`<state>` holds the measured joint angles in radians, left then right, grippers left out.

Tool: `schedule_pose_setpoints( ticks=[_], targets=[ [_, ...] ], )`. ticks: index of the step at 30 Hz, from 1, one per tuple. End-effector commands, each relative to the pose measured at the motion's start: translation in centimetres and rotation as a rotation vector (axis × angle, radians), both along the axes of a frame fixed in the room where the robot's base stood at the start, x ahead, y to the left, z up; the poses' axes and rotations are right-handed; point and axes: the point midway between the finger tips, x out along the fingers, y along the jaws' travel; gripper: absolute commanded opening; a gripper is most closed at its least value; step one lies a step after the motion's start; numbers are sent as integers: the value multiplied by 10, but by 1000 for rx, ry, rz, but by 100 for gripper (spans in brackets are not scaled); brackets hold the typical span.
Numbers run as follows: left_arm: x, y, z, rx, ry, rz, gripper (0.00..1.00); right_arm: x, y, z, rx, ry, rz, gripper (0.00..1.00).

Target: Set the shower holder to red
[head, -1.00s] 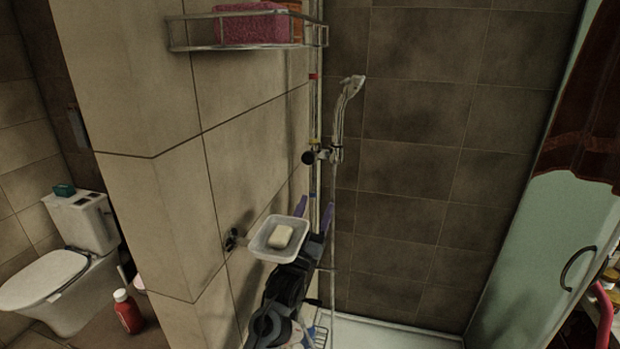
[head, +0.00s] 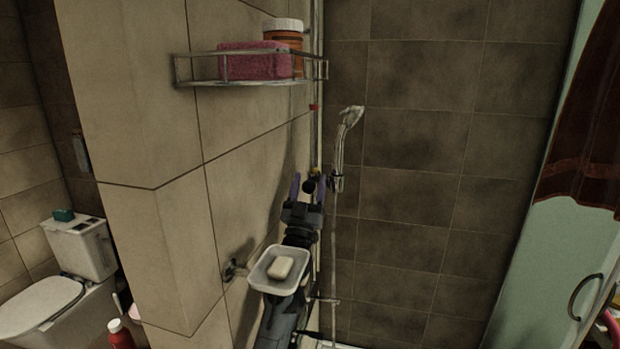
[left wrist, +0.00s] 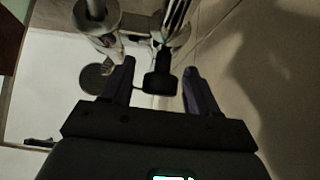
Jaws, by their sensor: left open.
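The shower holder (head: 337,182) sits on the vertical rail in the head view, with the hand shower (head: 348,130) upright in it. Its black knob (head: 309,186) sticks out to the left, just below a yellow mark (head: 315,170). A red mark (head: 314,107) is higher up. My left gripper (head: 308,189) is open, its purple fingers either side of the knob in the head view. In the left wrist view, the black knob (left wrist: 160,84) shows between the open fingers of the gripper (left wrist: 159,66). I cannot tell whether they touch it. My right gripper is out of view.
A soap dish (head: 262,284) with soap (head: 281,267) overlaps my left arm in the head view. A wire shelf (head: 212,84) with a pink sponge (head: 255,61) and orange jar (head: 284,38) is on the left wall. The tiled wall right of the rail is bare.

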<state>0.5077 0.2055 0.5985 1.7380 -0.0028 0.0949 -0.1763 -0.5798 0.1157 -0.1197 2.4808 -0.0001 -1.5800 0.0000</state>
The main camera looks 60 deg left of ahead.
Motion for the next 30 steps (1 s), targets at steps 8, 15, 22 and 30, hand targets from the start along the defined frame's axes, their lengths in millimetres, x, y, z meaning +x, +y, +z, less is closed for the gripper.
schedule_pose_setpoints(
  ticks=[8, 15, 22, 30],
  targets=[
    [7, 6, 9, 1, 0, 1, 59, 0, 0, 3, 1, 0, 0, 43],
    [7, 6, 9, 1, 0, 1, 58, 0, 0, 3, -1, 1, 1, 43],
    [7, 6, 9, 1, 0, 1, 23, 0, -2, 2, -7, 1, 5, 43],
    [7, 6, 9, 0, 0, 0, 0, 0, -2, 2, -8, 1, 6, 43]
  ],
)
